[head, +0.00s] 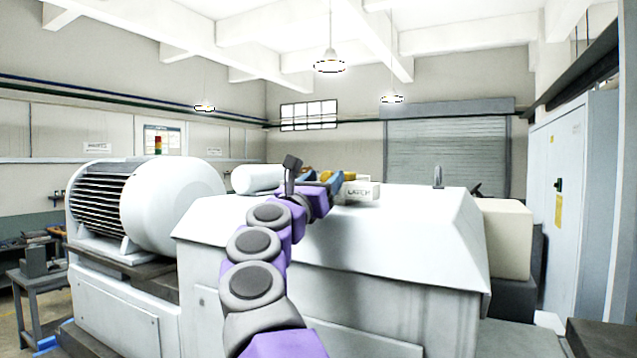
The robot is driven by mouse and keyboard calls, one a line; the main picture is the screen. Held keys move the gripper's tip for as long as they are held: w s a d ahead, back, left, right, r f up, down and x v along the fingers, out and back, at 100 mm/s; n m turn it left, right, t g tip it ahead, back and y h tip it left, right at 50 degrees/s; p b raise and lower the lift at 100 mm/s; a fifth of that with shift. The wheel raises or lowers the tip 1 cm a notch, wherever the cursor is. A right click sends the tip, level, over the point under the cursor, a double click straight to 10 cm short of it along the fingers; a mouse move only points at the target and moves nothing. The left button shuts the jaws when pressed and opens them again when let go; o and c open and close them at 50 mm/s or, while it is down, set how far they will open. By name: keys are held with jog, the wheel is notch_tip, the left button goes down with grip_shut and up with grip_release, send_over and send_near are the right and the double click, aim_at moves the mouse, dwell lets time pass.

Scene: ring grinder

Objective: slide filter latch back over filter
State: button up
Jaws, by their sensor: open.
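A white block with a dark label that seems to read "LATCH" (360,191) sits on top of the white machine housing, just right of my gripper. It is likely the filter latch. My gripper (322,178) is at the top of the housing, with its blue fingers apart. Yellow-orange parts (347,176) show behind and beside the fingers; I cannot tell whether they touch them. A white cylinder (257,179) lies on its side left of my gripper, and I cannot tell whether it is the filter. My arm hides part of the housing top.
The white housing (400,235) has a sloped front and fills the middle. A small metal upright (438,177) stands on its top right. A large finned motor (150,205) is at left, a beige block (503,240) at right, and a tall cabinet (580,200) at far right.

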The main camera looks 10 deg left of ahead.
jog(key=shift+s+f, duration=0.15)
jog(key=shift+f, duration=0.05)
jog(key=b+v, duration=0.7)
jog(key=v, duration=1)
jog(key=shift+a, duration=0.15)
